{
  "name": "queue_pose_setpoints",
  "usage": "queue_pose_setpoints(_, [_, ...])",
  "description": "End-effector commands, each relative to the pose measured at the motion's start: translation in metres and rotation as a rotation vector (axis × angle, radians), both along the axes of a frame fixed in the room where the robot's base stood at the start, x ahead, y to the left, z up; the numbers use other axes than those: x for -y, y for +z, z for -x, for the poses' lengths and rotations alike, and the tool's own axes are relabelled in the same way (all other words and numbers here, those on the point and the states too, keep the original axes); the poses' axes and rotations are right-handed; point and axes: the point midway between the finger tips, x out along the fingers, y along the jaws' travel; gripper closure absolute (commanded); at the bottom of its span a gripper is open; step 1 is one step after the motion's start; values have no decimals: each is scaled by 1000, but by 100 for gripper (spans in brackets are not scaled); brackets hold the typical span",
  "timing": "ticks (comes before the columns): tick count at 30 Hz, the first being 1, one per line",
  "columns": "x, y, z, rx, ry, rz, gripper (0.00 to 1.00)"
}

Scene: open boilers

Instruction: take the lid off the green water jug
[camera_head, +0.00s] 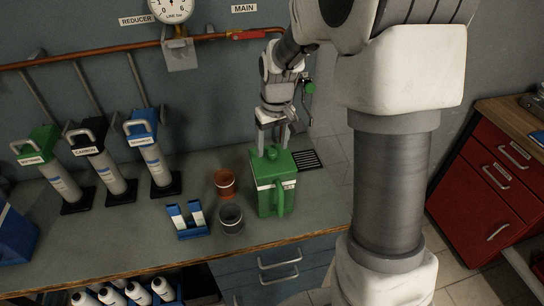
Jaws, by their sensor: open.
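The green water jug (268,195) stands upright on the grey counter, its handle facing the front and a white label band around its upper part. Its green lid (268,167) sits on top, with a round knob (272,153) at the middle. My gripper (272,145) points down from above, open, with its fingertips at the knob. One finger shows on each side of it. I cannot tell whether the fingers touch the knob.
A brown cup (224,182), a grey cup (230,217) and a blue-and-white holder (187,220) stand left of the jug. A black drain grate (307,159) lies behind it to the right. Labelled filter cylinders (110,180) stand farther left. A copper pipe (110,52) runs along the wall.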

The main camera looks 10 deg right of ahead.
Motion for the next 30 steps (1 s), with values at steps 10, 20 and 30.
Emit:
queue_pose_setpoints(10, [0, -19, -2, 0, -1, 0, 31])
queue_pose_setpoints(20, [0, -18, -2, 0, -1, 0, 78])
queue_pose_setpoints(30, [0, -18, -2, 0, -1, 0, 100])
